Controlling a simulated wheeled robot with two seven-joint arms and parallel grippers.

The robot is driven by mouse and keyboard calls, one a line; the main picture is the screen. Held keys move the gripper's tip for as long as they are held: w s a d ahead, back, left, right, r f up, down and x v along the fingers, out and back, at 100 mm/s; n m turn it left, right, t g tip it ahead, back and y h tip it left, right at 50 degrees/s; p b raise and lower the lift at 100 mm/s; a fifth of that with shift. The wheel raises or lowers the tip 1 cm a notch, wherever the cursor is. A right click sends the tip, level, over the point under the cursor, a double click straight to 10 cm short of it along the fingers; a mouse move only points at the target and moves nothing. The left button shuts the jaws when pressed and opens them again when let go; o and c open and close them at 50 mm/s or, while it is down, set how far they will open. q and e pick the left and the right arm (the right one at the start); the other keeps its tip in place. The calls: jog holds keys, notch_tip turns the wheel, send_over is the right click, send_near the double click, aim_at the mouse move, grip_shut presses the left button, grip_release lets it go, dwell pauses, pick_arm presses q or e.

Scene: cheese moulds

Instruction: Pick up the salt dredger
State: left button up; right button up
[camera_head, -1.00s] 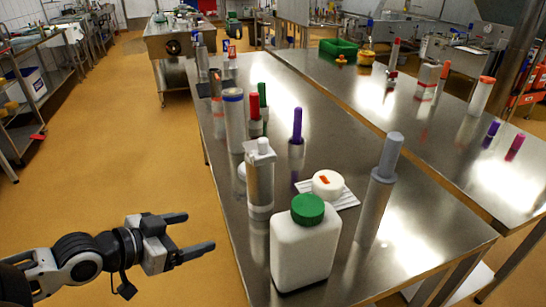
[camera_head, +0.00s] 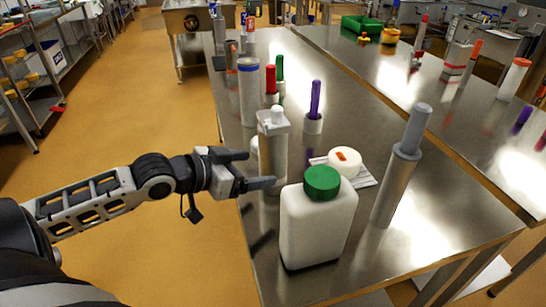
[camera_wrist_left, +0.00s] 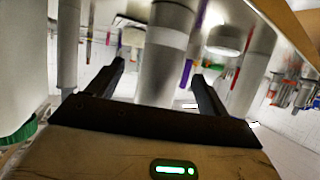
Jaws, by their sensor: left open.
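My left gripper (camera_head: 255,168) is open and empty at the left edge of the near steel table. Its fingers point at a tall pale cylinder with a white top (camera_head: 272,148), which looks most like the salt dredger, though no label is readable. In the left wrist view, a grey cylinder with a pale band (camera_wrist_left: 165,55) shows between the fingertips of the left gripper (camera_wrist_left: 157,72); I cannot tell whether it is between them or beyond. My right gripper is not in view.
A white jug with a green cap (camera_head: 315,225) stands close on the right of the gripper. Several marker-like tubes stand farther back. The table (camera_head: 440,225) is bare at front right.

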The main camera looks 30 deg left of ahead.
aim_at(272, 165)
pick_arm(q)
jog(key=shift+f+x, duration=0.2)
jog(key=shift+x, duration=3.15)
jog(key=shift+a, duration=0.2)
jog(key=c, duration=1.2)
jog(key=shift+c, duration=0.4)
jog(key=shift+r, duration=0.15)
